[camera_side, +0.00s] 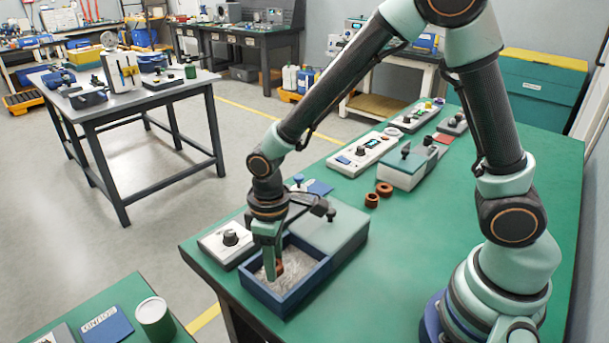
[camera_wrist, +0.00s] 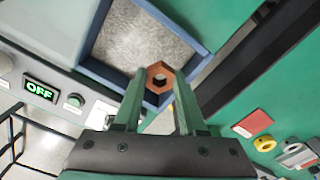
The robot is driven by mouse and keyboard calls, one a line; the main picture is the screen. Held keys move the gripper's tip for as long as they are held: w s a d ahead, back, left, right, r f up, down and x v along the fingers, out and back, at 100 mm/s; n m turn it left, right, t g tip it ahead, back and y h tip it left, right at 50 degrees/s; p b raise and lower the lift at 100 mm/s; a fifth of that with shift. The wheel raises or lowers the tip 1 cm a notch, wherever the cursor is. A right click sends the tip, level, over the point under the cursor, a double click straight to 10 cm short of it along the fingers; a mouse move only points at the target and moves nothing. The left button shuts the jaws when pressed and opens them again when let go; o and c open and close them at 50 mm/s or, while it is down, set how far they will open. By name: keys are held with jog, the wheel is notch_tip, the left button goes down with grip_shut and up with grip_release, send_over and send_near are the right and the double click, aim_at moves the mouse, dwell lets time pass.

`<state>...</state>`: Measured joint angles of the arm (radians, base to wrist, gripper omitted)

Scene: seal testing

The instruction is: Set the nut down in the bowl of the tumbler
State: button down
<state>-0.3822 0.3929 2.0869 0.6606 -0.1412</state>
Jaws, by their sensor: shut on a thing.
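A copper-brown hexagonal nut (camera_wrist: 158,77) with a round hole is between the fingertips of my gripper (camera_wrist: 157,84) in the wrist view. In the side view my gripper (camera_side: 272,262) points down inside the outline of the tumbler's blue-walled bowl (camera_side: 262,287), with the nut (camera_side: 279,266) at its tips. The bowl holds grey, grainy material and its rim also shows in the wrist view (camera_wrist: 103,76). The nut appears low, near the grey material, but I cannot tell whether it touches it. My fingers hide part of the nut.
The tumbler's grey lid part (camera_side: 330,228) sits behind the bowl. Two more brown nuts (camera_side: 378,194) lie on the green bench. The bench's front right is clear.

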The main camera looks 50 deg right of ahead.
jog(key=shift+f, duration=1.5)
jog(key=shift+f, duration=0.1)
jog(key=c, duration=0.8)
grip_release()
jog(key=shift+o, duration=0.2)
notch_tip(320, 180, up, 12)
jog(key=s+d+r+m+t, duration=0.2)
jog(key=d+r+m, duration=0.1)
jog(key=d+r, duration=0.2)
jog(key=s+d+r+m+t, duration=0.3)
jog(key=d+r, duration=0.2)
jog(key=d, duration=0.3)
jog(key=shift+s+d+r+t, duration=0.2)
jog(key=shift+d+r+t, duration=0.1)
jog(key=shift+r, duration=0.05)
